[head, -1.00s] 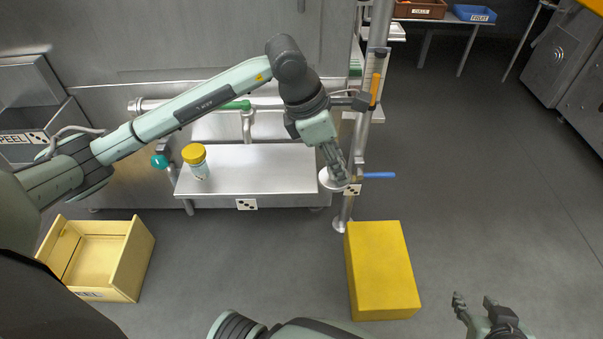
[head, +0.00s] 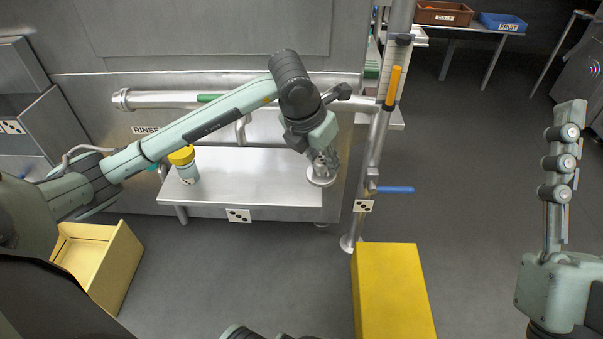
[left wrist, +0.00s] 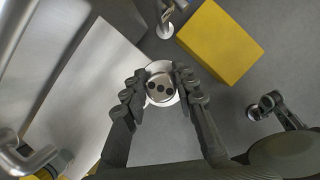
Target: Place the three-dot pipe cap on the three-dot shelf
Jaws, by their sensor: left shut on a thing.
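The three-dot pipe cap (left wrist: 160,88) is a round metal disc with three dark dots and a wider pale flange. My left gripper (left wrist: 160,80) is shut on it, one finger on each side. In the head view the cap (head: 321,178) appears over the right end of the pale metal shelf (head: 250,185), whose front carries a three-dot label (head: 238,215). I cannot tell whether the cap touches the shelf. My right gripper (head: 566,115) stands upright at the right, empty; its fingers look apart in the left wrist view.
A yellow-lidded jar (head: 184,165) stands at the shelf's left end. A vertical pipe with a blue-handled valve (head: 395,190) and a dotted tag (head: 363,205) rises right of the shelf. A yellow block (head: 393,295) and a yellow crate (head: 125,270) are on the floor.

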